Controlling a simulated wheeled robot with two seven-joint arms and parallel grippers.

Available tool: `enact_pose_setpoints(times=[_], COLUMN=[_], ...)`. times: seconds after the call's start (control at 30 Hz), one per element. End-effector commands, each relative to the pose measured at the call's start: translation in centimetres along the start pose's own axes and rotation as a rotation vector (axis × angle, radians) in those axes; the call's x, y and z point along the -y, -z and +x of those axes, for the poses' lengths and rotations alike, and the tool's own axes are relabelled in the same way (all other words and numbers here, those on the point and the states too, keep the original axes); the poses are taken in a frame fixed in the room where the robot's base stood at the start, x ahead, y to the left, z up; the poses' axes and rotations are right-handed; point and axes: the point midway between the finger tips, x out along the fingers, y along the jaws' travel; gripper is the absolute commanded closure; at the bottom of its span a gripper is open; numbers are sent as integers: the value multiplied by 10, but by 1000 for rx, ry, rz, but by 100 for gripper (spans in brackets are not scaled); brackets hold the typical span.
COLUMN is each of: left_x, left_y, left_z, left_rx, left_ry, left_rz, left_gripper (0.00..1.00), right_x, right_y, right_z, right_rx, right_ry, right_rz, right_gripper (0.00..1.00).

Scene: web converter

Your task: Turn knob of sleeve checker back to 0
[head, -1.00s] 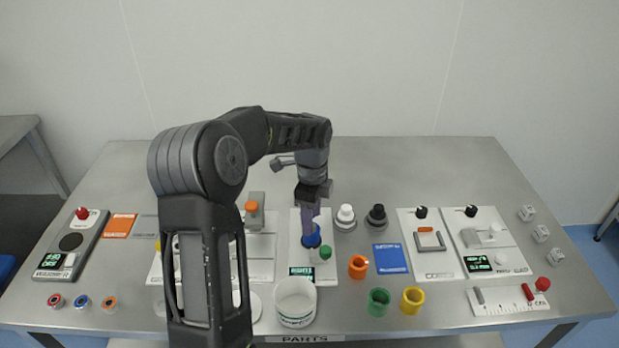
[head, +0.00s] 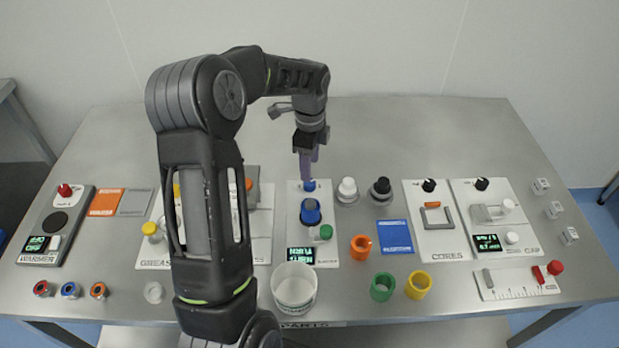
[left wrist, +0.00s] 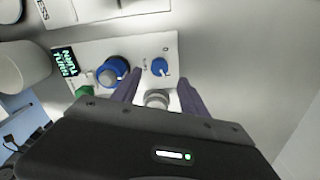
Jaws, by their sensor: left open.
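The sleeve checker is a white panel (head: 293,215) near the table's middle. It carries a blue sleeve (head: 310,212), a green button (head: 326,232) and a lit display (head: 299,255). Its small blue knob (head: 309,186) is at the panel's back end; it also shows in the left wrist view (left wrist: 159,66). The knob has a pale mark, but I cannot read its setting. My left gripper (head: 309,176) is open, pointing down over the knob. In the left wrist view its fingers (left wrist: 158,82) lie either side of the knob's line, apparently not closed on it. My right gripper is not in view.
Dark- and white-topped round pieces (head: 347,188) stand just right of the panel. A white tub (head: 294,288) stands in front. A blue card (head: 395,237) and orange, green and yellow rings (head: 418,285) lie to the right. The back of the table is clear.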

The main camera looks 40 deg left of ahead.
Motion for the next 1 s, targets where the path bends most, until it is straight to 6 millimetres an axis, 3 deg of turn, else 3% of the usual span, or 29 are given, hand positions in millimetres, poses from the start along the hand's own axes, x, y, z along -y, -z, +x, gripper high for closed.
enact_pose_setpoints(times=[0.4, 0.77, 1.0], left_x=[-1, -1, 0], left_y=[0, 0, 0], left_z=[58, 64, 64], left_rx=[-1, -1, -1], left_ry=[-3, 0, 0], left_rz=[-1, -1, -1], left_gripper=[48, 49, 69], right_x=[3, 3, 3], right_y=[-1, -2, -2], right_z=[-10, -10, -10], right_rx=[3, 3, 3], right_ry=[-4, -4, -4], right_rz=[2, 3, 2], right_gripper=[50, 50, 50])
